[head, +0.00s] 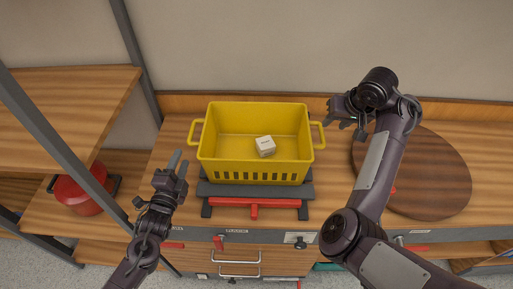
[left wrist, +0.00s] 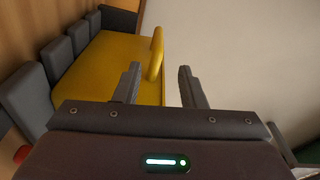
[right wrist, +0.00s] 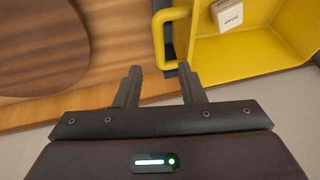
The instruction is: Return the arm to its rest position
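My right gripper (head: 345,113) is raised just right of the yellow basket (head: 254,171), near its right handle. In the right wrist view its two fingers (right wrist: 160,85) are apart with nothing between them. My left gripper (head: 178,170) is left of the basket, in front of its left handle. In the left wrist view its fingers (left wrist: 158,85) are apart and empty. A small white box (head: 265,146) lies inside the basket on its floor; its lettering, which looks like "SOAP", shows in the right wrist view (right wrist: 230,17).
The basket sits on a dark stand (head: 254,190) with a red part in front, on a wooden counter (head: 180,214). A round wooden board (head: 435,178) lies at right beneath my right arm. A red pot (head: 80,194) stands on the shelf at left. The wall is close behind.

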